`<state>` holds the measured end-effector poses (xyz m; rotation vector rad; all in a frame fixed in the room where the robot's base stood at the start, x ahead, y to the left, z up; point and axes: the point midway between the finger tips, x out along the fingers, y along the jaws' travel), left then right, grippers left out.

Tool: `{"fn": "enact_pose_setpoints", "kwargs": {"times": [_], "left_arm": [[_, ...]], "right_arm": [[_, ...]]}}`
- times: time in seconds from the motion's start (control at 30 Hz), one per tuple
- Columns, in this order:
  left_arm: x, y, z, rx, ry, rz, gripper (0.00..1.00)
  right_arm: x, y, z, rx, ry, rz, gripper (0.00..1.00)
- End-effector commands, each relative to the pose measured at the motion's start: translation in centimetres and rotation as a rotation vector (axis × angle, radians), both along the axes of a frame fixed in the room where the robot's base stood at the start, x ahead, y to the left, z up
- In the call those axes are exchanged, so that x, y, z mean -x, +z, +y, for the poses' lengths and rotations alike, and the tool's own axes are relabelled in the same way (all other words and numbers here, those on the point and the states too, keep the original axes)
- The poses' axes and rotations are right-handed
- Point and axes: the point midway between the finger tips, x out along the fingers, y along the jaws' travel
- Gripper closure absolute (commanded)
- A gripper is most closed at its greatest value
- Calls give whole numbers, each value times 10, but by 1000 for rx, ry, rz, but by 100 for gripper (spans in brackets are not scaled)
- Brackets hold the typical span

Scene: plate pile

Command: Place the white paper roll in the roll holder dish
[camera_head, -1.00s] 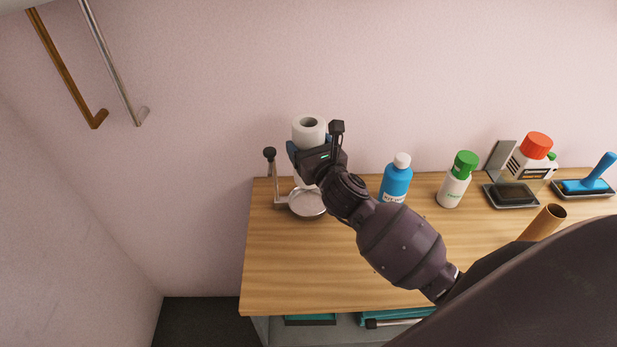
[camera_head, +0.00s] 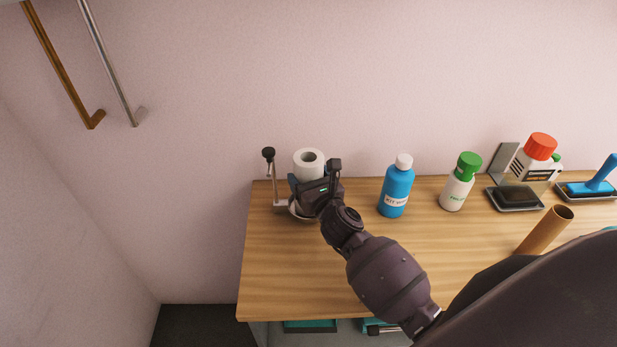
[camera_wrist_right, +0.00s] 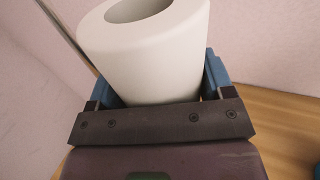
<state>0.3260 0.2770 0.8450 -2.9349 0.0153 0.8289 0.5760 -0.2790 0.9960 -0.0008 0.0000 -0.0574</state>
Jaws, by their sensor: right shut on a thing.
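The white paper roll (camera_head: 309,163) stands upright between the fingers of my right gripper (camera_head: 311,184), which is shut on it. In the right wrist view the roll (camera_wrist_right: 150,50) fills the space between the blue fingers, with its hollow core facing up. The roll holder dish (camera_head: 295,211) is a round metal dish at the table's back left, beside a thin post with a black knob (camera_head: 268,153). The roll is over the dish; my gripper hides its lower end and most of the dish, so I cannot tell whether they touch. My left gripper is not in view.
A blue bottle (camera_head: 396,190) stands right of the dish, then a white bottle with a green cap (camera_head: 460,182). Farther right are a red-capped container (camera_head: 538,158), a blue-handled brush (camera_head: 600,178) and a cardboard tube (camera_head: 545,229). The wooden table's (camera_head: 275,270) front left is clear.

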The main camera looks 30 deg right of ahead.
Motion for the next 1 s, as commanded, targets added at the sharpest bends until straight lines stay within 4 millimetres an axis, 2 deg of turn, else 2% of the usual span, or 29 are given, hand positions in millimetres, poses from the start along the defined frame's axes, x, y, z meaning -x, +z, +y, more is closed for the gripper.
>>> {"fn": "enact_pose_setpoints", "kwargs": {"times": [0.2,0.23,0.37,0.7,0.87,1.0], "left_arm": [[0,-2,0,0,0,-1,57],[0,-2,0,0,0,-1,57],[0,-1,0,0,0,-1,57],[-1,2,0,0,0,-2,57],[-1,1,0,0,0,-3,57],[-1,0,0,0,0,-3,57]], "right_arm": [[0,-4,0,-1,0,-1,53],[0,-3,0,-1,0,0,21],[0,-3,0,-1,0,0,1],[0,2,0,0,0,0,0],[21,-1,1,0,-1,2,0],[46,-1,2,0,-1,2,0]]}}
